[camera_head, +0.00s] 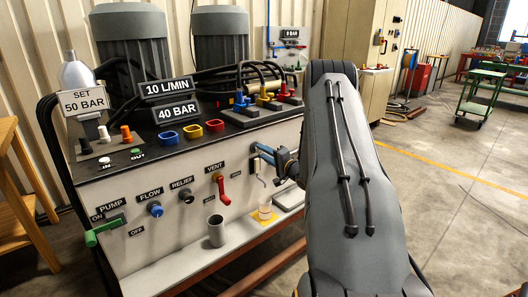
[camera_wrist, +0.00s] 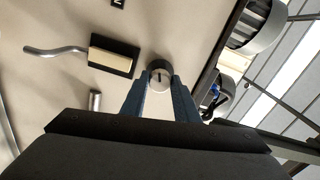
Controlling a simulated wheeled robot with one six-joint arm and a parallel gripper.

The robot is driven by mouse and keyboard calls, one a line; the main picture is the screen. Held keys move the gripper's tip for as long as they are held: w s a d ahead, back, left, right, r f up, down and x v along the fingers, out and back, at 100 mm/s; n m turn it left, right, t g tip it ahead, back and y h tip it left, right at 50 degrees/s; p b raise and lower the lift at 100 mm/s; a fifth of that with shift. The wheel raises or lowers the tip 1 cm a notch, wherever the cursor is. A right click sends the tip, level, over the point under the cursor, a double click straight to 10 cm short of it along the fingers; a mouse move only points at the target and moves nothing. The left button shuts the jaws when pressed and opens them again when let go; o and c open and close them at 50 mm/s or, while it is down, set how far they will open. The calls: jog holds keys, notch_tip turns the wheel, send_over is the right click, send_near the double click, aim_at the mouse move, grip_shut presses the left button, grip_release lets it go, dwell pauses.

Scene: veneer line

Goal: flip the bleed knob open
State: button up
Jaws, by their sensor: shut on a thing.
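The bleed knob (camera_wrist: 159,74) is a small round grey knob with a dark line across its face, on the pale panel in the wrist view. My gripper (camera_wrist: 160,82) has its two blue fingers closed on either side of it, touching it. In the head view my gripper (camera_head: 261,152) is at the right part of the bench's front panel, right of the red vent lever (camera_head: 222,188). The knob is hidden there behind the fingers and arm.
A dark block with a cream face (camera_wrist: 110,56) and a curved spout (camera_wrist: 55,50) sit beside the knob. A short metal peg (camera_wrist: 95,101) is near the left finger. A clear cup (camera_head: 265,211) and a grey cup (camera_head: 216,231) stand on the ledge below.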

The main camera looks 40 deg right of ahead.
jog(key=shift+m+p, duration=0.45)
jog(key=shift+m, duration=1.85)
jog(key=o, duration=1.1)
jog(key=shift+c, duration=0.2)
jog(key=s, duration=0.8)
jog(key=shift+d+b, duration=0.35)
jog(key=shift+b, duration=0.1)
